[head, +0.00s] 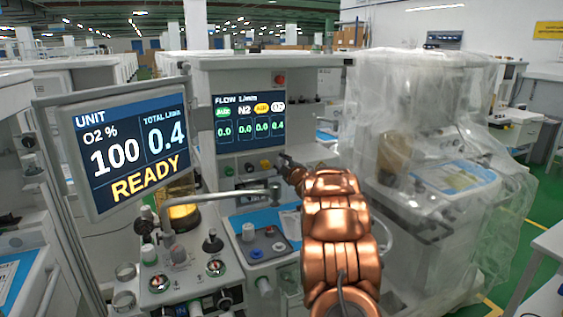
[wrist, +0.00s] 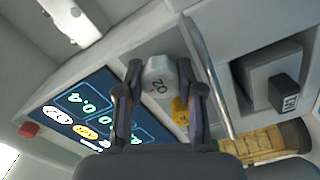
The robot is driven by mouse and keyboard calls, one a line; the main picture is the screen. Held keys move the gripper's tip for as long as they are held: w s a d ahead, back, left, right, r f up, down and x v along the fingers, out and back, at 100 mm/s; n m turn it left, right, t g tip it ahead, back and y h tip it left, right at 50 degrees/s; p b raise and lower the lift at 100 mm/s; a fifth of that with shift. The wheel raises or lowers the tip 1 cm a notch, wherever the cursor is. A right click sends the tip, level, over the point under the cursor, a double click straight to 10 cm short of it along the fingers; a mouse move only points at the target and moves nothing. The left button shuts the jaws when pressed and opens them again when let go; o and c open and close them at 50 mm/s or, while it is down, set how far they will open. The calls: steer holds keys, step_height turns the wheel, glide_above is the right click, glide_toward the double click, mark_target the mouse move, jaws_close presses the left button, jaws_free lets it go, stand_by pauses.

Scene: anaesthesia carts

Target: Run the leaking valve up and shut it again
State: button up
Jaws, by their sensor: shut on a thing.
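The white O2 knob (wrist: 157,77) sits between my gripper's (wrist: 159,68) two fingers in the wrist view, and they are shut on it. In the head view my gripper (head: 286,161) is at the right end of the knob row and hides the O2 knob. The flow screen (head: 250,120) reads 0.0 in three columns and 0.4 under the white O2 label. The large monitor (head: 127,148) reads O2 100 %, total 0.4 L/min and READY.
The yellow knob (head: 265,165) is close beside my gripper, with dark and green (head: 228,171) knobs further left. A jointed metal arm (head: 225,198) crosses below the row. A plastic-covered cart (head: 440,130) stands at right.

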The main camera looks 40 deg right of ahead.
steer(key=shift+f, duration=0.1)
stand_by(0.3)
steer(key=o, duration=0.9)
steer(key=shift+d, duration=0.1)
steer(key=v, duration=1.2)
